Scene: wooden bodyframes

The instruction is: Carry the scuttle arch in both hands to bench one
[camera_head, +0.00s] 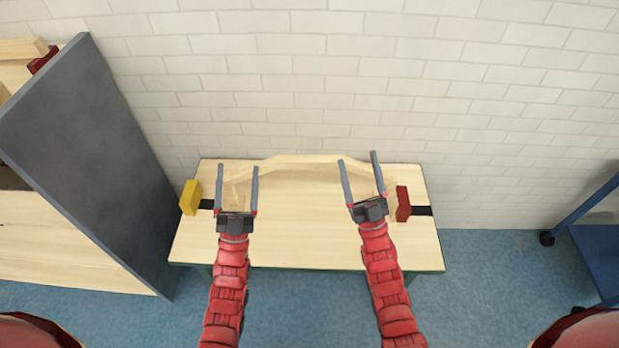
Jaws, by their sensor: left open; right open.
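The scuttle arch (300,162), a pale wooden arched piece, is at the back of a light wooden bench (300,235) against the wall. Its two ends come down between my grippers' fingers. My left gripper (237,172) is open, with its fingers on either side of the arch's left end. My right gripper (359,167) is open, with its fingers on either side of the arch's right end. Whether any finger touches the wood cannot be told. I see no label that names the bench.
A yellow block (190,197) is at the bench's left edge and a red block (403,203) near its right edge. A tall dark grey panel (85,150) stands at left. A blue cart (590,240) is at right. Blue floor (490,290) is free between.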

